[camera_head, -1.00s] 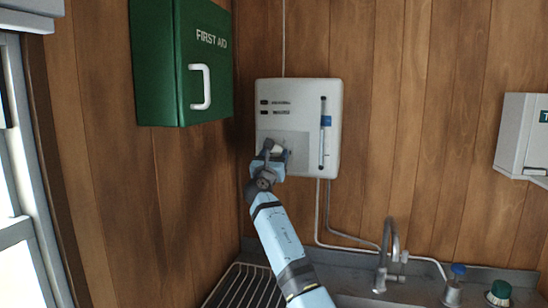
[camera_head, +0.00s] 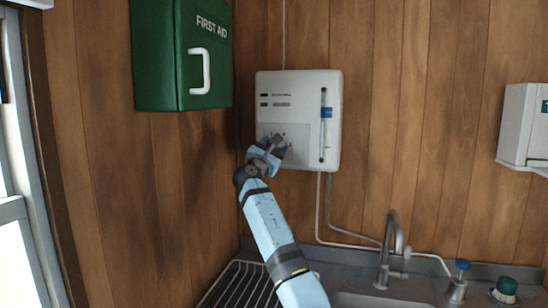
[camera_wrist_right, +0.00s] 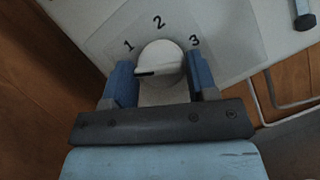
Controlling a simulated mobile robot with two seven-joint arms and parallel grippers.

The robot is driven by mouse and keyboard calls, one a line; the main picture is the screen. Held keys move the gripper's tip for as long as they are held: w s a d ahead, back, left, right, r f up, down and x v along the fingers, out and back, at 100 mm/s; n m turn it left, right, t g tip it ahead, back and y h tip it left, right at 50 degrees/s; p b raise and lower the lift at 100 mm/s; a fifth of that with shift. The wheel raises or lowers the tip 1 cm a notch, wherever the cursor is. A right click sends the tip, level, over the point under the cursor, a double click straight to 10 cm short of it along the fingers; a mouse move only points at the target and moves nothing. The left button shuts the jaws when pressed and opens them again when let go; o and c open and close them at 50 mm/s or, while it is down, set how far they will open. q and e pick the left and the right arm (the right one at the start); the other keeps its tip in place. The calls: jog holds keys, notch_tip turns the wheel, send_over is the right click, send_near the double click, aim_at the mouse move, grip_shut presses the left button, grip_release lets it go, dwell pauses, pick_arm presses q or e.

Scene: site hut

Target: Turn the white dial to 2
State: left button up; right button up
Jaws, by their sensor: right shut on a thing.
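The white dial (camera_wrist_right: 162,58) is on the front of a white wall unit (camera_head: 300,90), with the numbers 1, 2 and 3 printed around it. A dark line on the dial lies nearly level in the right wrist view, its darker end at the left edge, below the 1 and away from the 2. My right gripper (camera_wrist_right: 162,75) is shut on the dial, one blue finger on each side. In the head view my right gripper (camera_head: 272,148) hides the dial. My left gripper is out of view.
A green first aid cabinet (camera_head: 182,60) hangs at upper left. Below the unit are a sink tap (camera_head: 391,245), a wire rack (camera_head: 235,285) and pipes along the wall. A white box (camera_head: 522,125) hangs at the right. The wall between is clear.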

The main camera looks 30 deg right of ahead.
jog(key=shift+r+m+g+y, duration=0.15)
jog(key=shift+m+g+y, duration=0.65)
jog(key=shift+m, duration=2.5)
jog(key=shift+r+m+g+y, duration=0.15)
jog(key=shift+m+g+y, duration=0.65)
jog(key=shift+m, duration=2.5)
jog(key=shift+r+m+g+y, duration=0.3)
jog(key=shift+m+g, duration=0.9)
jog(key=shift+m, duration=2.1)
jog(key=shift+f, duration=0.15)
jog(key=o, duration=0.9)
jog(key=shift+a, duration=0.1)
jog(key=b+v, duration=0.1)
jog(key=v, duration=1.2)
jog(key=shift+s+a+r, duration=0.25)
jog(key=shift+a, duration=0.05)
